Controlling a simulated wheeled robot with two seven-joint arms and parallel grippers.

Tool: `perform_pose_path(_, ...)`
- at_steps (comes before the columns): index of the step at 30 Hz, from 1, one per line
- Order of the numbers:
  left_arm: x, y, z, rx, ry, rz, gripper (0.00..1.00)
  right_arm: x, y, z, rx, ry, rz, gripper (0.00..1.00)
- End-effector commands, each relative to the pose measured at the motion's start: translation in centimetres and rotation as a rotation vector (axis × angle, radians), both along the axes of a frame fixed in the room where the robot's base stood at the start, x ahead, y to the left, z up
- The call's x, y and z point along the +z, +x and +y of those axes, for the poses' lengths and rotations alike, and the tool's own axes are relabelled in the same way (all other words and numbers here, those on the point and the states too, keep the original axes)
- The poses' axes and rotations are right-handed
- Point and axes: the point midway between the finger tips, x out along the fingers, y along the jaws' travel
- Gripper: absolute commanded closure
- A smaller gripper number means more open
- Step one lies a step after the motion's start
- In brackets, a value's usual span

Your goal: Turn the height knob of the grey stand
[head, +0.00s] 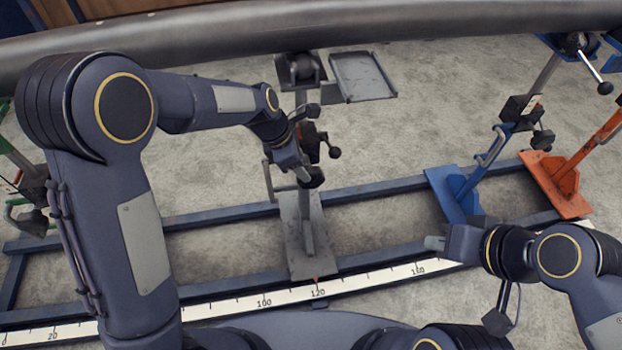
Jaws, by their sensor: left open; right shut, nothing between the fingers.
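The grey stand stands in the middle of the head view, with a flat base plate (303,238), an upright column and a roller head (300,68) under the big pipe. A dark knob on a short arm (334,152) sticks out to the right of its column. My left gripper (303,172) is open at the column, just left of and below that knob, and appears apart from it. A dark round part (313,178) sits at its fingertips; I cannot tell whether they touch it. The gripper hides part of the column. My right gripper (436,243) is shut and empty, near the blue stand's base.
The grey pipe (400,28) crosses the top. A blue stand (455,190) and an orange stand (560,185) are at right, a green stand (20,215) at far left. A grey tray (362,77) lies behind. Blue rails (375,210) and a ruler (230,305) run across the floor.

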Motion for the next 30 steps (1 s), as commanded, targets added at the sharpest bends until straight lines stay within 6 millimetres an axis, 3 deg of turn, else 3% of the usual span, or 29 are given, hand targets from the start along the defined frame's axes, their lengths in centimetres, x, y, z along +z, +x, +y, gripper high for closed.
perform_pose_path(6,-3.6,0.2,-1.3,-0.003,0.001,0.002,0.53,-1.4,0.0,0.0,0.000,0.000,0.000,1.00)
perform_pose_path(12,-5.8,0.4,-2.2,-0.002,-0.001,0.000,0.53,-2.0,0.0,0.0,0.000,0.000,0.000,1.00)
perform_pose_path(23,-6.4,0.5,-2.6,-0.003,-0.002,-0.002,0.53,-2.1,0.0,0.0,0.000,0.000,0.000,1.00)
perform_pose_path(30,-6.4,0.5,-2.5,-0.003,-0.001,-0.001,0.80,-2.1,0.0,0.0,0.000,0.000,0.000,1.00)
